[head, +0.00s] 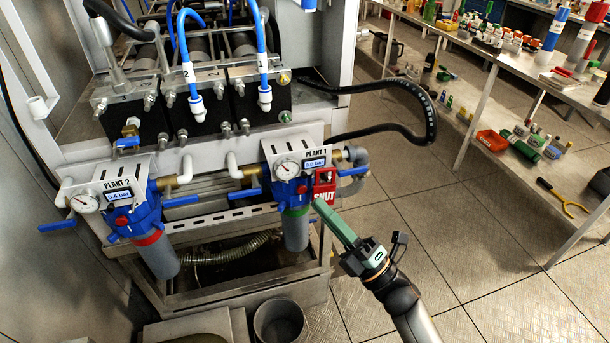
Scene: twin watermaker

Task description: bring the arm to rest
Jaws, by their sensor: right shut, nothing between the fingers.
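My right gripper (318,205) comes in from the lower right. Its green fingers are shut and empty, with the tips just below the red SHUT tag on the Plant 1 unit. I cannot tell whether the tips touch the blue housing. The Plant 1 filter (294,228) has a blue head, a green ring and a grey bowl, and its display reads about 0.0 bar. The red SHUT tag (324,186) hangs at its right side. My left gripper is not in view.
The Plant 2 filter (158,255) hangs at the left with a red ring. A grey bucket (280,322) stands on the floor below. A black hose (405,88) loops out to the right. Shelves (480,140) hold many items at the right. The tiled floor between is clear.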

